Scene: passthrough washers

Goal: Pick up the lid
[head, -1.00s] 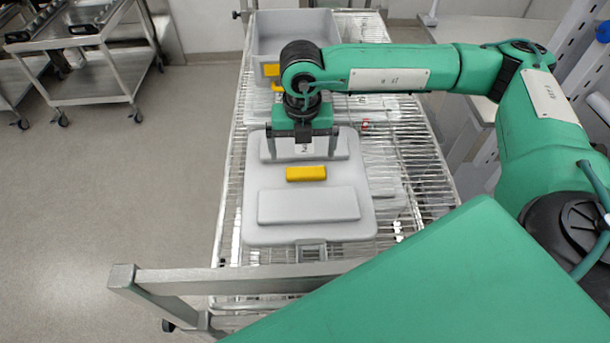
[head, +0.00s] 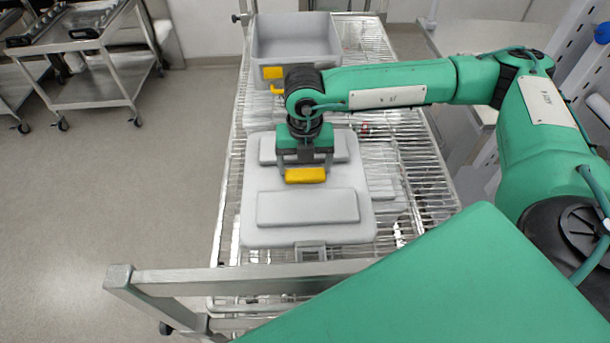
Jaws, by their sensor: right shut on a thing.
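The grey lid (head: 308,232) lies flat near the front of the wire rack, with two raised panels and a yellow handle (head: 306,176) in its middle. My right gripper (head: 305,172) comes down from above and is shut on the yellow handle, one finger at each end of it. I cannot tell whether the lid is clear of what is under it. My left gripper is not in view.
A grey bin (head: 295,38) with a yellow handle stands at the far end of the wire rack (head: 405,165). A metal rail (head: 240,280) crosses the rack's near end. Steel carts (head: 90,65) stand at the upper left, with clear floor between.

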